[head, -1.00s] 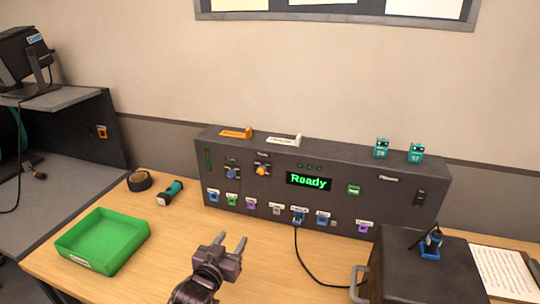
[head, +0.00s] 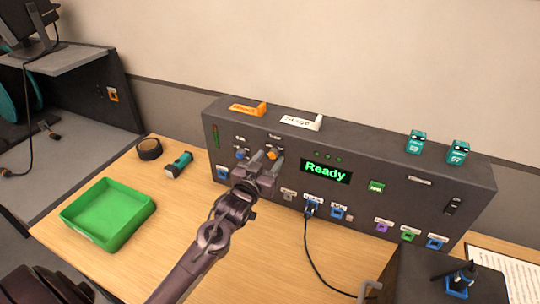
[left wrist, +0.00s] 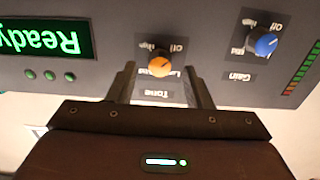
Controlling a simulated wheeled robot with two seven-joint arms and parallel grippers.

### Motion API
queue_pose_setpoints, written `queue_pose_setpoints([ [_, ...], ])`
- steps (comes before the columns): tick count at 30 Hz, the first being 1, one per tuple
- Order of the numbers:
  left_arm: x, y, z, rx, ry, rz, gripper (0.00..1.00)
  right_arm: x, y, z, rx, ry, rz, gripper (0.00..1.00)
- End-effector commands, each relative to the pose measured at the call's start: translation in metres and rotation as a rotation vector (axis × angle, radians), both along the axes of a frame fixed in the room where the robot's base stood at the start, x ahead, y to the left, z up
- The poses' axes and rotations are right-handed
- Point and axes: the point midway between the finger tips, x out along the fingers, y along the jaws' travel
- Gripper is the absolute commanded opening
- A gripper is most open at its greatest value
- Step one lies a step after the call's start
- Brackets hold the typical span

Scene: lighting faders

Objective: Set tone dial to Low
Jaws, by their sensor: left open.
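The tone dial is an orange knob (head: 273,154) on the upper left of the dark console's front. In the left wrist view the orange knob (left wrist: 160,66) appears upside down, above a label reading Tone, with small position words around it. I cannot tell exactly which position it points to. My left gripper (head: 266,161) is open in front of the dial. Its fingers (left wrist: 160,72) lie to either side of the knob in the left wrist view, with visible gaps. My right gripper is not in view.
A blue Gain dial (left wrist: 263,43) sits close beside the tone dial. The console (head: 400,195) also has a green Ready display (head: 325,172) and several coloured sockets. A cable hangs from one socket. A green tray (head: 108,212) and a flashlight (head: 178,165) lie left on the table.

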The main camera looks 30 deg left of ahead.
Motion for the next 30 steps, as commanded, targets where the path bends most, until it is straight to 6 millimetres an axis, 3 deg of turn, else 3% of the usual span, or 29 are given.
queue_pose_setpoints([
  [5,0.0111,0.0000,0.0002,0.000,0.001,-0.001,0.46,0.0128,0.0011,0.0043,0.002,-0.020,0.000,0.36],
  [12,0.0118,0.0001,-0.0005,0.000,0.001,-0.001,0.46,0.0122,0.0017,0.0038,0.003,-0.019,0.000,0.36],
  [23,0.0116,0.0002,-0.0004,0.000,0.001,-0.001,0.01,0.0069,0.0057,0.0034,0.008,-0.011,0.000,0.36],
  [30,0.0116,0.0000,-0.0003,0.021,0.002,-0.001,0.01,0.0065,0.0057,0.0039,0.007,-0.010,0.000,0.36],
])
